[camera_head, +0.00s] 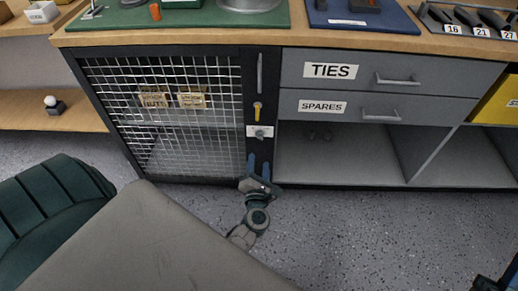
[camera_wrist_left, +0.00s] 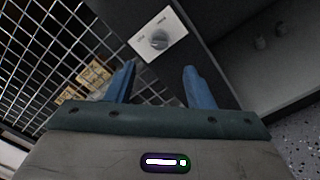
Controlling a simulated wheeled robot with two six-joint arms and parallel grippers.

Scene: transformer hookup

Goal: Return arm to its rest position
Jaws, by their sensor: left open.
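My left arm reaches from the lower left to the front of the bench. My left gripper (camera_head: 259,166) points up at the dark post beside the mesh door, just below a white plate with a rotary knob (camera_head: 260,132). In the left wrist view its two blue fingers (camera_wrist_left: 160,74) are spread apart with nothing between them. The knob (camera_wrist_left: 159,40) shows beyond the fingertips there, apart from them. A dark part with a blue edge at the bottom right corner (camera_head: 508,281) looks like a bit of my right arm or gripper; its jaws cannot be made out.
The mesh door (camera_head: 165,125) is shut, with brass-coloured tags behind it. A yellow handle (camera_head: 257,110) sits above the knob. Drawers labelled TIES (camera_head: 330,71) and SPARES (camera_head: 322,107) are closed. Open shelves (camera_head: 335,165) lie below them. The speckled floor (camera_head: 380,235) in front is clear.

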